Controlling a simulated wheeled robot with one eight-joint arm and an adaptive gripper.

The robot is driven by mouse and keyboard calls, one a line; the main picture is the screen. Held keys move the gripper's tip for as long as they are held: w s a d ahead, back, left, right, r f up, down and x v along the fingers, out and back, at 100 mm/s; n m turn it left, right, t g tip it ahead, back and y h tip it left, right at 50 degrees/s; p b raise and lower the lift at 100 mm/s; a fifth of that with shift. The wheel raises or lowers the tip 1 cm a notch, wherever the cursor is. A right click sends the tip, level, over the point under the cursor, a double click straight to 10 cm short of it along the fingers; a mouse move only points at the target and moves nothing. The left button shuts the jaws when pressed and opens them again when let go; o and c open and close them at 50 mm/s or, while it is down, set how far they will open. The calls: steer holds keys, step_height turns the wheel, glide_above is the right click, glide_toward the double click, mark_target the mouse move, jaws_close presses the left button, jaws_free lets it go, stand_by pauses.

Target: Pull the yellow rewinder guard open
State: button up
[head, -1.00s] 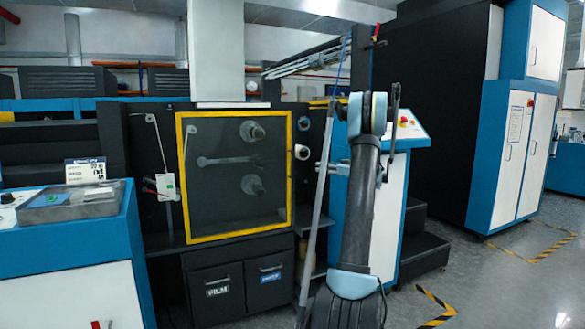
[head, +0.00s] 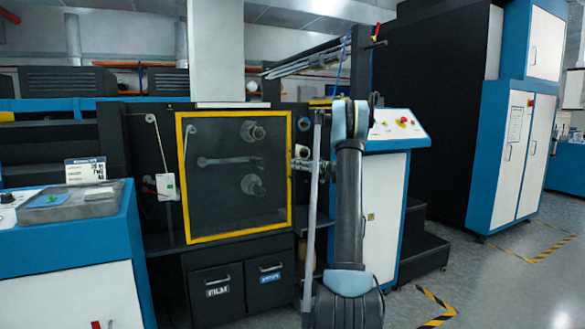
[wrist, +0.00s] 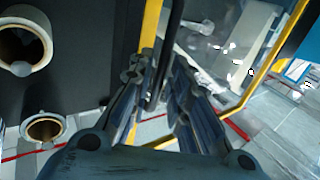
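The rewinder guard (head: 225,195) is a dark see-through panel in a yellow frame, left of centre in the head view. It looks shut over the rollers. My gripper (head: 300,164) is at the right edge of this frame. In the wrist view my gripper (wrist: 160,80) has its fingers apart. A yellow frame bar (wrist: 150,25) runs down behind the left finger. A dark upright bar (wrist: 173,35), perhaps the guard's handle, reaches down into the gap between the fingers. I cannot tell whether the fingers touch it.
A control console (head: 395,128) stands to the right of my arm. A blue and white cabinet (head: 85,240) with a tray on top is at the left. Drawers (head: 240,285) lie below the guard. Roll cores (wrist: 22,45) show at the left in the wrist view.

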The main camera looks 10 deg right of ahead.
steer(key=shift+x, duration=1.35)
jaws_close()
